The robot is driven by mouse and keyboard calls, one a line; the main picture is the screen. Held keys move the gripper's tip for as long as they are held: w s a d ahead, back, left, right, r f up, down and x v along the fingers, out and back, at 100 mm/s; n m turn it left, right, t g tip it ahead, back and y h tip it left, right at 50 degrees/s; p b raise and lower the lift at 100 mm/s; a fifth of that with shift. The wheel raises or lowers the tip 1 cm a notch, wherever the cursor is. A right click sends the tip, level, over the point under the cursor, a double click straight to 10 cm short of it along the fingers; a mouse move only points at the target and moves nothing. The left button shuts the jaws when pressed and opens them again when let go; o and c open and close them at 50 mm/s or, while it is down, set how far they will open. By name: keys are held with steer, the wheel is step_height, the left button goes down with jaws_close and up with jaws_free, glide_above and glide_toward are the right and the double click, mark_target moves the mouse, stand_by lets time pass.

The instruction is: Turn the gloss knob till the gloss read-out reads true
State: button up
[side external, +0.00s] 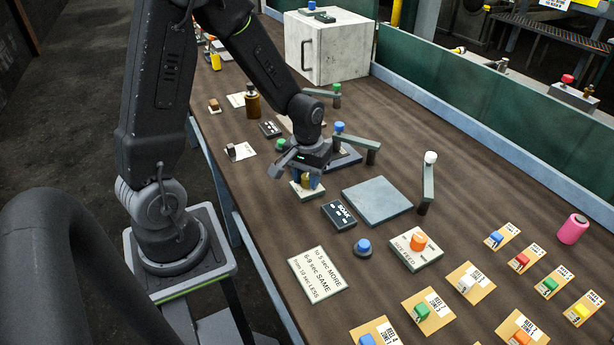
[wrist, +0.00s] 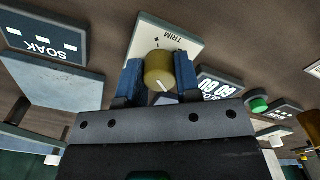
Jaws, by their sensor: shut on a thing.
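A brass-coloured round knob (wrist: 159,70) with a white pointer line stands on a pale plate marked TRIM (wrist: 180,38). My gripper (wrist: 158,82) is shut on this knob, with one blue-grey finger on each side. In the side external view my gripper (side external: 308,180) points down over the same pale plate (side external: 301,194). A dark read-out (wrist: 218,86) with large white characters and a partly hidden GLOSS label lies beside the plate in the wrist view. It is upside down and cut off by my gripper, so I cannot read its value surely. No knob marked gloss shows.
A SOAK read-out (side external: 339,214) and a grey square plate (side external: 378,201) lie close to my gripper. A blue button (side external: 363,247), an orange-topped block (side external: 418,241) and a printed card (side external: 318,274) are nearer. A white box (side external: 327,50) stands at the back.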

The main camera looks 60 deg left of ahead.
mark_target(307, 176)
stand_by(0.4)
steer(key=o, duration=0.9)
step_height(307, 176, up, 14)
steer(key=shift+f, duration=0.1)
steer(key=s+d+r+m+t, duration=0.2)
steer(key=s+d, duration=0.1)
steer(key=s+d+r+m+t, duration=0.1)
steer(key=s+d+r+m, duration=0.1)
steer(key=s+d, duration=0.2)
steer(key=s+d+r+m+t, duration=0.2)
steer(key=s+d+r+m, duration=0.1)
steer(key=s+d, duration=0.1)
steer(key=shift+s+t, duration=0.1)
steer(key=shift+t, duration=0.2)
stand_by(0.6)
